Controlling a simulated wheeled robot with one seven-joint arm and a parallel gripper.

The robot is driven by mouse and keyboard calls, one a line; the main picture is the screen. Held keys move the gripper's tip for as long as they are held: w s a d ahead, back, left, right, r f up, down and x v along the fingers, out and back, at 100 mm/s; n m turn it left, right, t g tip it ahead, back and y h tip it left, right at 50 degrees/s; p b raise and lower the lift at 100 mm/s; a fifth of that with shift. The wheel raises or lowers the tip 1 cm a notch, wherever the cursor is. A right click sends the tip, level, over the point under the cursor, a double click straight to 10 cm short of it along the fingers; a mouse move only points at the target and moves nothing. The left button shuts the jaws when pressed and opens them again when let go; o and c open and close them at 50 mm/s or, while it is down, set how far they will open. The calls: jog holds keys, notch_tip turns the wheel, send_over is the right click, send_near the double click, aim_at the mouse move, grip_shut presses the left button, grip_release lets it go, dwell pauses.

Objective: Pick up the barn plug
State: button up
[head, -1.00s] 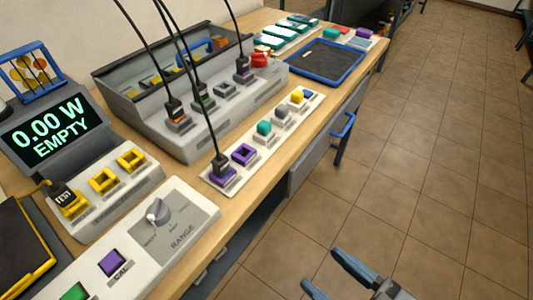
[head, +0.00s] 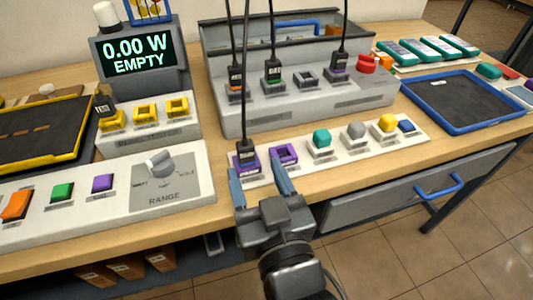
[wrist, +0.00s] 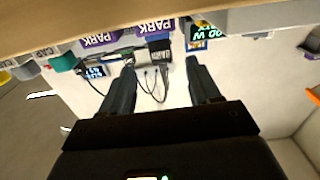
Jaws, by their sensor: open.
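Black plugs on cables stand in sockets, and their names are too small to read surely, so I cannot tell which is the barn plug. One black plug (head: 246,152) stands upright in the left purple PARK socket of the white strip (head: 361,152). It also shows in the wrist view (wrist: 160,46). My gripper (head: 255,172) is open and empty at the strip's front left, its fingers pointing toward this plug. In the wrist view the plug lies beyond and between the fingertips (wrist: 161,66). Three more plugs stand in the grey panel: left (head: 236,77), middle (head: 273,73) and right (head: 340,64).
An empty purple PARK socket (head: 285,154) is close to the right finger. Cables hang down from above to the plugs. A white range box (head: 185,200) is left of my gripper. A red button (head: 368,63) and a blue-rimmed tray (head: 462,129) are to the right.

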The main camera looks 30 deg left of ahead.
aim_at(247, 152)
jog(key=x, duration=0.7)
jog(key=shift+r+p, duration=0.15)
jog(key=shift+p, duration=0.2)
jog(key=c, duration=1)
